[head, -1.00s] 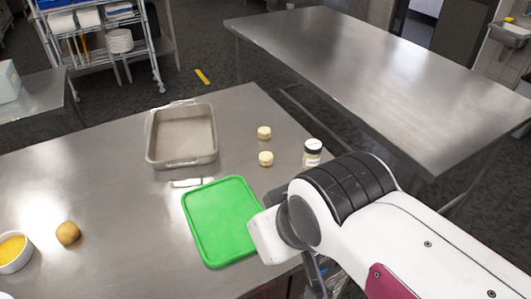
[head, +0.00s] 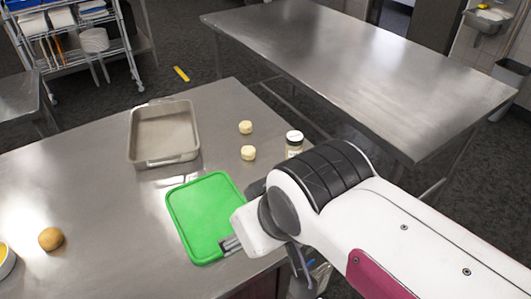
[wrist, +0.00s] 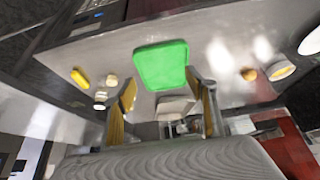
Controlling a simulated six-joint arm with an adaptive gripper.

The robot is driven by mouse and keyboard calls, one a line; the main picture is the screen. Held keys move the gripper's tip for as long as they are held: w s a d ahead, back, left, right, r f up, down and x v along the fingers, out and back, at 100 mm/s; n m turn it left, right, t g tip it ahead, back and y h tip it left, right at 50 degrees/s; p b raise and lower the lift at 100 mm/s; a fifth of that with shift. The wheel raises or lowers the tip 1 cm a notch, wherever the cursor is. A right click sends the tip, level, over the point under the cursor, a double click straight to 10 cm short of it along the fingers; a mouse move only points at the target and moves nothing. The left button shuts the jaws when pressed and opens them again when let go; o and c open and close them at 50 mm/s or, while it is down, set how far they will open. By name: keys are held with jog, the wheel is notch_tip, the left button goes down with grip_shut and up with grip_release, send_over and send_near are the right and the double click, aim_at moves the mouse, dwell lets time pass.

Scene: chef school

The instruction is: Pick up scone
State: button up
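Two small pale round pieces that look like scones, a far one (head: 245,127) and a near one (head: 248,153), lie on the steel table in the head view, right of the metal pan. A brown round ball, perhaps a bun (head: 51,239), lies at the left; it also shows in the wrist view (wrist: 248,74). My gripper (wrist: 167,100) is open, its two fingers wide apart with nothing seen held between them. In the head view my white wrist hangs over the right corner of the green board (head: 206,215), and my fingers are mostly hidden.
A metal pan (head: 163,134) stands at the table's back. A jar with a white lid (head: 294,143) stands right of the near pale piece, close to my arm. A white bowl (head: 5,262) is cut by the left edge. The table's middle left is clear.

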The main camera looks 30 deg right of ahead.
jog(key=shift+d, duration=0.1)
dwell(0.3)
jog(key=w+d+f+m+g+h, duration=0.1)
jog(key=w+d+f+m, duration=0.1)
jog(key=w+d+f, duration=0.2)
jog(key=w+d+f+m+g+h, duration=0.1)
jog(key=w+d+f+m, duration=0.2)
jog(key=w+d+f, duration=0.2)
jog(key=w+d+f+m+g+h, duration=0.1)
jog(key=w+d+f, duration=0.3)
jog(key=d, duration=0.5)
jog(key=shift+w+f+m+g, duration=0.15)
jog(key=shift+w+m+g, duration=0.1)
jog(key=shift+w+m, duration=0.35)
jog(key=shift+w+f+m+g, duration=0.1)
jog(key=shift+w+m+g, duration=0.2)
jog(key=shift+w, duration=0.5)
jog(key=w, duration=0.1)
jog(key=w+r+m+t, duration=0.1)
jog(key=w+d+m, duration=0.1)
jog(key=shift+w+d+r+h, duration=0.1)
jog(key=shift+r+h, duration=0.05)
jog(key=shift+h, duration=0.15)
jog(key=shift+x, duration=1.3)
